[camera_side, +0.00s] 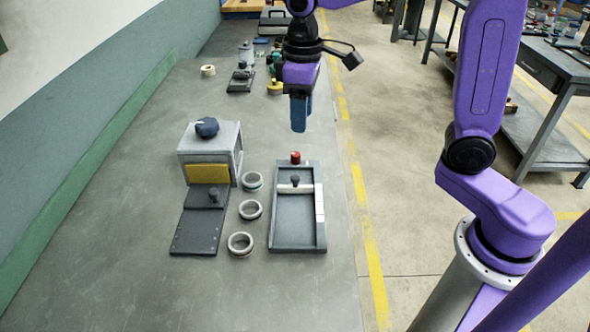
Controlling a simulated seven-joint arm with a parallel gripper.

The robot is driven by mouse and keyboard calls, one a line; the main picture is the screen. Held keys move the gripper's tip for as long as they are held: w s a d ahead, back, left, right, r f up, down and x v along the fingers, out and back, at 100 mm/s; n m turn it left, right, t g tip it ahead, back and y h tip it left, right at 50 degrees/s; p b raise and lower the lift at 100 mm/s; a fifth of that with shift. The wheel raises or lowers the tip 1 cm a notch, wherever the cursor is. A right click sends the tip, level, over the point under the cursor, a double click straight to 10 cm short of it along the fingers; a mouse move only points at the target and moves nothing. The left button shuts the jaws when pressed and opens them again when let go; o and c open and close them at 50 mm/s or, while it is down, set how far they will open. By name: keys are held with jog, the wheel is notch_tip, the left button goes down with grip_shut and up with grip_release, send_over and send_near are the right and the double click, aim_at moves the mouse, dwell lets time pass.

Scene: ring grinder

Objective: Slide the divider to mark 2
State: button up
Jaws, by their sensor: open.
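The divider (306,189) is a pale bar with a dark knob (295,180), lying across the dark grey tray (273,240) near its far end. A light strip (320,215) runs along the tray's right side; marks on it are too small to read. My gripper (299,128) hangs above the bench beyond the tray, with blue fingers pointing down. It is apart from the divider and nothing shows in it. The gap between the fingers is hard to see from this side.
A red button (295,157) stands at the tray's far end. Left of the tray are three rings (250,209) and a grey box (226,150) with a dark knob and yellow panel. A dark plate (196,235) lies before the box. The near bench is clear.

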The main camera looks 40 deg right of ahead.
aim_at(295, 177)
jog(key=shift+m, duration=0.3)
jog(key=f, duration=0.5)
jog(key=w+f, duration=0.1)
jog(key=f, duration=0.5)
jog(key=w+f, duration=0.1)
jog(key=f, duration=0.5)
jog(key=shift+w+d, duration=0.15)
jog(key=shift+d, duration=0.05)
